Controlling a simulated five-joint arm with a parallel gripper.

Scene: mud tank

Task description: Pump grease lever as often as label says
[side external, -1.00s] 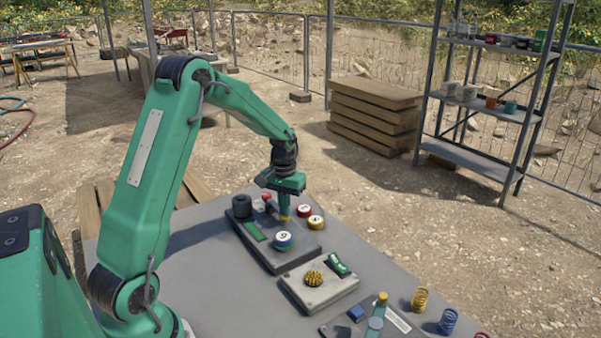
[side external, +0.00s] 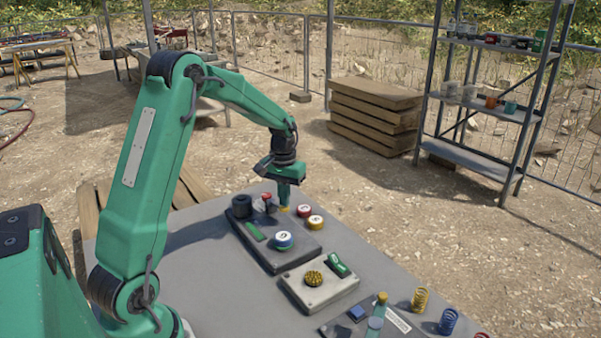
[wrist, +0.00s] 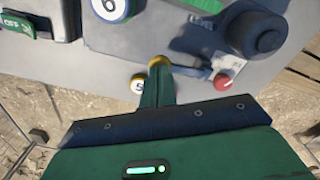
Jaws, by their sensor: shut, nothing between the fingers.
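The grease lever has a red knob (side external: 266,196) and stands on a dark panel (side external: 285,256) beside a black cylinder (side external: 242,206). In the wrist view, the red knob (wrist: 222,82) is right of my gripper, with a small pale label (wrist: 232,62) near it, too small to read. My gripper (side external: 284,208) points down just right of the lever in the side view. Its fingers are shut and empty, with a yellow tip in the wrist view (wrist: 158,63). I cannot tell whether they touch the lever's grey bar.
A box with a yellow knob (side external: 313,278) and green switch (side external: 338,265) is nearer. Coloured springs (side external: 419,300) stand at the lower right.

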